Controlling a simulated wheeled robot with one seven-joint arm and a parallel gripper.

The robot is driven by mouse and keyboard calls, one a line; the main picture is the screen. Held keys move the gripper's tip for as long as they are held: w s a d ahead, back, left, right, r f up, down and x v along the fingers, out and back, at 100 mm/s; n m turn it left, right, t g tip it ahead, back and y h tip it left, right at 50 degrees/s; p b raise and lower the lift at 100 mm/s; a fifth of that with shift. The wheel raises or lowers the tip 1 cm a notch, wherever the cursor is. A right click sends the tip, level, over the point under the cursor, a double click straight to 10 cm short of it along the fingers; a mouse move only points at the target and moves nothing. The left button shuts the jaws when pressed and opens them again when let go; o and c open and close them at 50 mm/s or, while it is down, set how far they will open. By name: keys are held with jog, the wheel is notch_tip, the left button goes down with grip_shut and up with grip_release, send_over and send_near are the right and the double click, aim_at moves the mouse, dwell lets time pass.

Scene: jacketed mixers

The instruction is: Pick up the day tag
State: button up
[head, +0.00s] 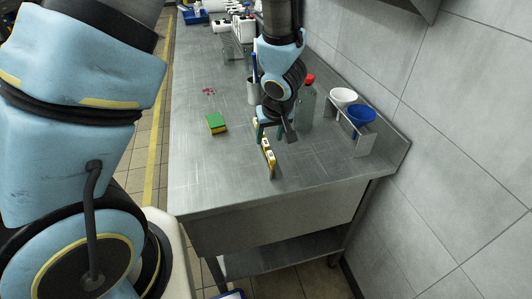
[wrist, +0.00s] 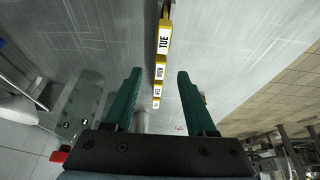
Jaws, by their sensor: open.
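Several yellow day tags with white label faces stand in a row on the steel table. In the wrist view the nearest large one reads TUE (wrist: 165,40), and one reading MON (wrist: 160,72) comes after it, with smaller ones beyond. In the head view the row of tags (head: 268,157) is near the table's front, partly hidden by my gripper. My gripper (wrist: 159,72) has two teal fingers spread wide, with nothing held. The row lies in line with the gap between the fingers. I cannot tell how far the fingertips are above the tags.
A green and yellow sponge (head: 216,123) lies to the left. A clear bottle with a red cap (head: 308,103) stands close to the right of my gripper. The table's front left is clear.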

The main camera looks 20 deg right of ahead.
aim_at(266, 142)
jog(key=b+x, duration=0.1)
jog(key=x, duration=0.1)
jog(key=b+x, duration=0.1)
jog(key=x, duration=0.1)
jog(key=w+b+x, duration=0.1)
jog(key=x, duration=0.2)
jog(key=shift+w+r, duration=0.1)
jog(key=shift+r, duration=0.3)
grip_shut()
